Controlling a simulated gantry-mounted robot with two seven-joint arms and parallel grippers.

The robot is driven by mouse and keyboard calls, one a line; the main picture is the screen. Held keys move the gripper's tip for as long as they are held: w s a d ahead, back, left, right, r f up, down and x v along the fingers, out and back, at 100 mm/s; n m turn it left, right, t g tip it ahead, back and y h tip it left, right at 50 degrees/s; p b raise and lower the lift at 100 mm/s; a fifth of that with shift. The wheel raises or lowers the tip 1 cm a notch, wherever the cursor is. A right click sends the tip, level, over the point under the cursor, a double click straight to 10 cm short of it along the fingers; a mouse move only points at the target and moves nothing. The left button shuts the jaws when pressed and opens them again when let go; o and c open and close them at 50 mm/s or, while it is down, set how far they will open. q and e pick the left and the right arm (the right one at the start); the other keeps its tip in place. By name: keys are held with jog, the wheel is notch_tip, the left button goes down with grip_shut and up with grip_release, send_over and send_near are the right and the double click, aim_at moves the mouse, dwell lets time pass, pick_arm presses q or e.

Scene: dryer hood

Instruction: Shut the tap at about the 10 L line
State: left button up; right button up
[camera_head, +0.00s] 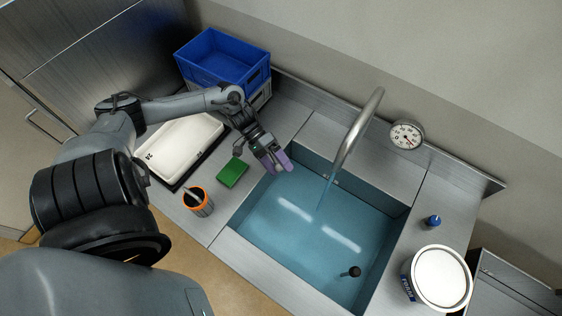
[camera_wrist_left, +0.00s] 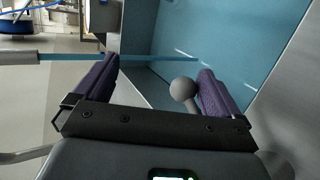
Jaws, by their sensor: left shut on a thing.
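The steel tap spout (camera_head: 360,130) arches over the sink (camera_head: 232,247), and a blue stream (camera_head: 325,192) runs from it into the blue water (camera_head: 290,235). The spout (camera_wrist_left: 18,58) and stream (camera_wrist_left: 125,57) also show in the left wrist view. My left gripper (camera_head: 276,164), with purple fingers, is at the sink's back left corner. In the wrist view my left gripper (camera_wrist_left: 155,88) has a grey ball knob (camera_wrist_left: 183,89) between its fingers, nearer the right one; it is shut on this knob. I cannot make out a 10 L line. My right gripper is out of view.
A green sponge (camera_head: 232,172), an orange-rimmed cup (camera_head: 197,201) and a white tray (camera_head: 180,145) are left of the sink. A white-lidded tub (camera_head: 441,278) and small blue bottle (camera_head: 433,221) are right.

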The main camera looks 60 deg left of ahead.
pick_arm(q)
jog(key=shift+s+a+r+p, duration=0.2)
jog(key=shift+s+r+p, duration=0.15)
jog(key=shift+r, duration=0.2)
jog(key=shift+c, duration=0.6)
jog(key=shift+s+a, duration=0.15)
jog(key=shift+a, duration=0.1)
jog(key=c, duration=0.6)
jog(key=shift+s+a+r+p, duration=0.2)
jog(key=shift+s+a+p, duration=0.85)
jog(key=shift+s+a, duration=0.7)
jog(key=shift+s+a+r+p, duration=0.15)
jog(key=shift+s+a+p, duration=0.9)
jog(key=shift+s+a, duration=0.7)
jog(key=shift+w+a, duration=0.15)
jog(key=shift+w, duration=0.05)
